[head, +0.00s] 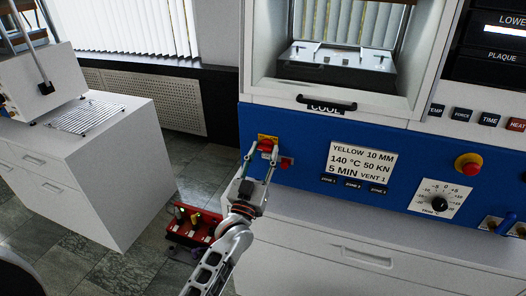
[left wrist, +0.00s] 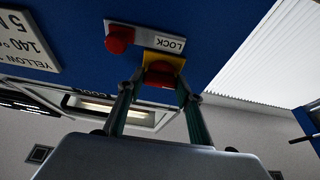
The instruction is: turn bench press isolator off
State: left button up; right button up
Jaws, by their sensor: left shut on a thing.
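The isolator (head: 267,141) is a red knob on a yellow plate at the left end of the blue press panel (head: 310,125). It also shows in the left wrist view (left wrist: 161,76), where its lower part lies between my fingers. My left gripper (head: 262,152) comes up from below and is shut on the red knob, one finger on each side. The left wrist view shows the same two fingers (left wrist: 158,88). A red lock knob (left wrist: 120,38) on a grey plate marked LOCK sits beside the isolator. My right gripper is not in view.
A white label card (head: 361,160), a red emergency button (head: 468,164) and a dial (head: 439,203) are farther right on the panel. A black handle (head: 326,102) juts out above. A red crate (head: 193,228) stands on the floor below, near a white cabinet (head: 95,165).

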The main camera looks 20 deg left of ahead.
pick_arm(q)
jog(key=o, duration=1.1)
jog(key=v, duration=1.2)
